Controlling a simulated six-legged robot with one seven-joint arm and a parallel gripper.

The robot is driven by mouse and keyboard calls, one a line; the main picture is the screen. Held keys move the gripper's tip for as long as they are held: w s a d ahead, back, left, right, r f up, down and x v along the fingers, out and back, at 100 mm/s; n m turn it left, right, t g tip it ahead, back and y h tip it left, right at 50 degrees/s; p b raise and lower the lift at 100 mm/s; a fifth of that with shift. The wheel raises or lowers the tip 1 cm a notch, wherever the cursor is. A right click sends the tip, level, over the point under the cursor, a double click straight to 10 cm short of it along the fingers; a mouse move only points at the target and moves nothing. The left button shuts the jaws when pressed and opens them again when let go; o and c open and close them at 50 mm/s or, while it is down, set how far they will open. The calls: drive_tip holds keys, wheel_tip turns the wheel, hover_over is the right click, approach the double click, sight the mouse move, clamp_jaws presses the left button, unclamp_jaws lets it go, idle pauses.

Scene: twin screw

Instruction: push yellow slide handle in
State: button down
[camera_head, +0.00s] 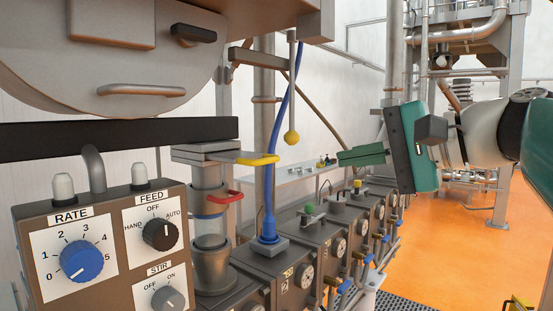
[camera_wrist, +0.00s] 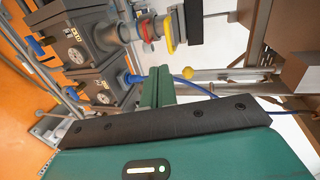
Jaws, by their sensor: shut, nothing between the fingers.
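The yellow slide handle (camera_head: 258,159) is a flat loop. It sticks out to the right from a grey slide plate (camera_head: 205,152) on top of the sight-glass column. In the wrist view the yellow handle (camera_wrist: 169,36) shows near the top, beside the red handle. My gripper (camera_head: 340,158) is to the right of the handle in the head view, at about the same picture height, apart from it. Its green fingers are shut and empty. They also show in the wrist view (camera_wrist: 160,72), pointing up the picture with a gap to the handle.
A red handle (camera_head: 226,196) sits below the yellow one. A yellow ball (camera_head: 292,138) hangs on a rod between the handle and my gripper in the picture. A blue hose (camera_head: 270,190) runs down beside the column. The control box (camera_head: 100,245) stands at the left.

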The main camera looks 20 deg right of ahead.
drive_tip(key=shift+s+d+r, duration=0.1)
drive_tip(key=shift+d+r, duration=0.1)
drive_tip(key=shift+r, duration=0.55)
approach(251, 156)
drive_tip(key=shift+w+a+f, duration=0.3)
drive_tip(key=shift+w+f, duration=0.15)
drive_tip(key=shift+f, duration=0.05)
drive_tip(key=shift+w+a+f, duration=0.35)
drive_tip(key=shift+w+f, duration=0.1)
drive_tip(key=shift+f, duration=0.1)
drive_tip(key=x, duration=0.2)
drive_tip(key=r+x, duration=0.1)
drive_tip(key=x, duration=0.3)
drive_tip(key=shift+w+a+r, duration=0.2)
drive_tip(key=shift+w+a, duration=0.05)
drive_tip(key=shift+w, duration=0.2)
drive_tip(key=shift+w+a+r, duration=0.1)
drive_tip(key=shift+w+a, duration=0.05)
drive_tip(key=shift+a, duration=0.05)
